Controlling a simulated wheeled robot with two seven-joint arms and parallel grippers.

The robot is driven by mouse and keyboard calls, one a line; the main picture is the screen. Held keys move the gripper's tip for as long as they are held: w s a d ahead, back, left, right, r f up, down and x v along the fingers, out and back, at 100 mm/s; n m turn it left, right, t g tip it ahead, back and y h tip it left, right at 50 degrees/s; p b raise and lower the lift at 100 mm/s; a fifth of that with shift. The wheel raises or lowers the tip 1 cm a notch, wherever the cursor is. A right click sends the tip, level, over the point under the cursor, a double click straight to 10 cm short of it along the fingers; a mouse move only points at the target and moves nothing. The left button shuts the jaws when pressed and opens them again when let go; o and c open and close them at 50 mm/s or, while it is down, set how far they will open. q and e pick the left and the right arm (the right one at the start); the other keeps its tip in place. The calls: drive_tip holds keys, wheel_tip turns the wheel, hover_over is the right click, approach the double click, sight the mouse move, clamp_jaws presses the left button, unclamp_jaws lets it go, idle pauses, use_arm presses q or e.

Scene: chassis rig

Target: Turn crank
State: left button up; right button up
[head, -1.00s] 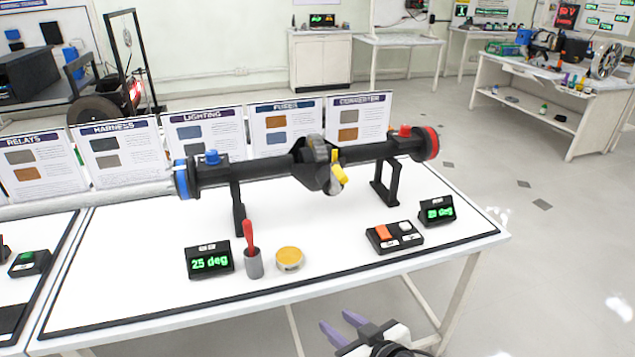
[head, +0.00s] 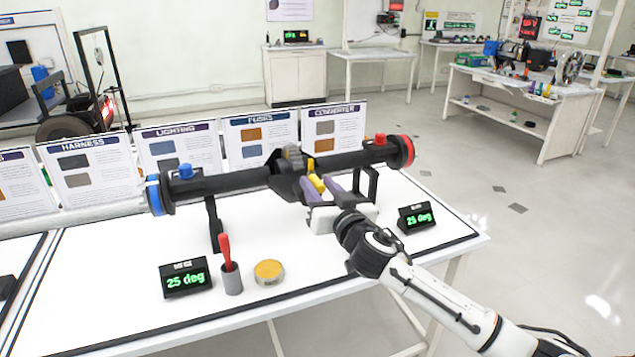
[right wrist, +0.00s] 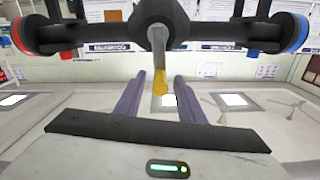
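The crank's yellow grip (head: 317,183) hangs from the black hub (head: 290,175) midway along the long black axle tube (head: 235,184). In the right wrist view the yellow grip (right wrist: 160,82) hangs on a grey shaft. My right gripper (head: 322,188) is open, its two purple fingers on either side of the yellow grip. In the right wrist view the gripper (right wrist: 159,88) shows gaps between the grip and both fingers. My left gripper is not in view.
Information boards (head: 258,140) line the back. My right arm hides the button box.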

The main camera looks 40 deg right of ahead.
drive_tip(key=shift+w+d, duration=0.15)
drive_tip(key=shift+w, duration=0.4)
clamp_jaws()
drive_tip(key=shift+d+m, duration=0.15)
drive_tip(key=shift+m, duration=0.15)
